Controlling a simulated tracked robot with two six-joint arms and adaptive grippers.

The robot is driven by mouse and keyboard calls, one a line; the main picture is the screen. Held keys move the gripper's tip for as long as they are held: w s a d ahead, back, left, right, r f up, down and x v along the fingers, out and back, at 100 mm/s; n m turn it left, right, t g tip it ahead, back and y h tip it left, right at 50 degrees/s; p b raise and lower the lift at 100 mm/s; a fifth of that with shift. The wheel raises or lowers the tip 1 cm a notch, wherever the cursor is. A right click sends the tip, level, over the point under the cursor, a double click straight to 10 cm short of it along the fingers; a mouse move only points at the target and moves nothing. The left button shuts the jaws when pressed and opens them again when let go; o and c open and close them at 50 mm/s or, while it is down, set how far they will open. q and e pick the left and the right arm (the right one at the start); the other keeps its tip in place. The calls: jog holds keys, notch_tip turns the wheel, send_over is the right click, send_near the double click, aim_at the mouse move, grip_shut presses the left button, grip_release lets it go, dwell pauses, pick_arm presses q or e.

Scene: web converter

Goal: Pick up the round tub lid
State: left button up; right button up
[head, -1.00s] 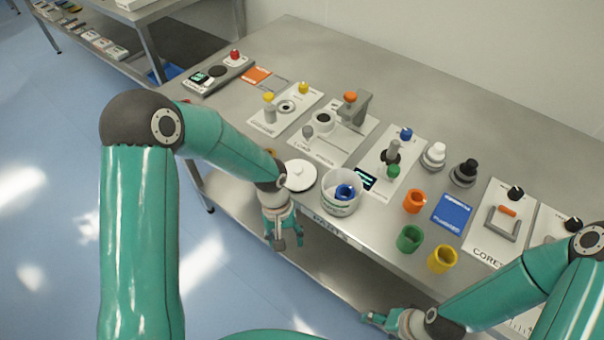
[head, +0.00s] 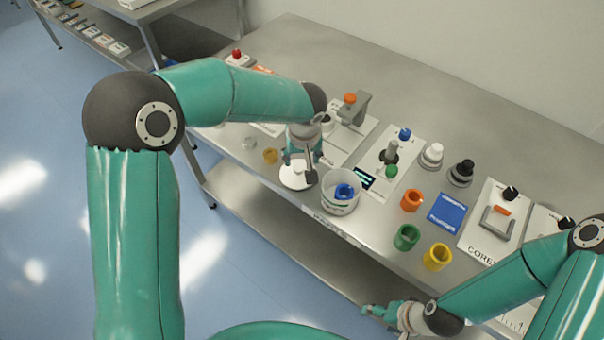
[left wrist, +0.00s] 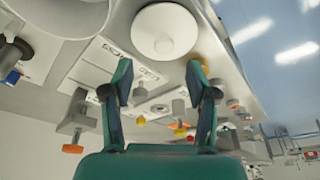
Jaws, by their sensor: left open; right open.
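The round tub lid (head: 293,178) is a white disc with a small central knob, lying on the steel table left of the white tub (head: 340,196). In the left wrist view the lid (left wrist: 168,40) shows at the top, beyond the open fingers. My left gripper (head: 303,168) is open and empty, over the lid in the head view and partly covering it. In the left wrist view its fingertips (left wrist: 158,78) are apart, with the lid not between them. My right gripper (head: 372,311) is open and low at the table's front edge, away from the lid.
The tub holds a blue ring-like part (head: 344,191). An orange cup (head: 411,200), a green cup (head: 406,237) and a yellow cup (head: 437,256) stand to its right. A small display (head: 364,178) lies close behind the tub. Fixture boards fill the table behind.

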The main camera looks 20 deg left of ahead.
aim_at(298, 169)
pick_arm(q)
jog(key=shift+x, duration=1.15)
jog(key=p+x, duration=0.1)
jog(key=x, duration=0.1)
jog(key=a+p+x, duration=0.1)
jog(key=x, duration=0.1)
jog(key=shift+d+r, duration=0.1)
jog(key=shift+w+f, duration=0.1)
jog(key=shift+f, duration=0.5)
jog(key=c, duration=1)
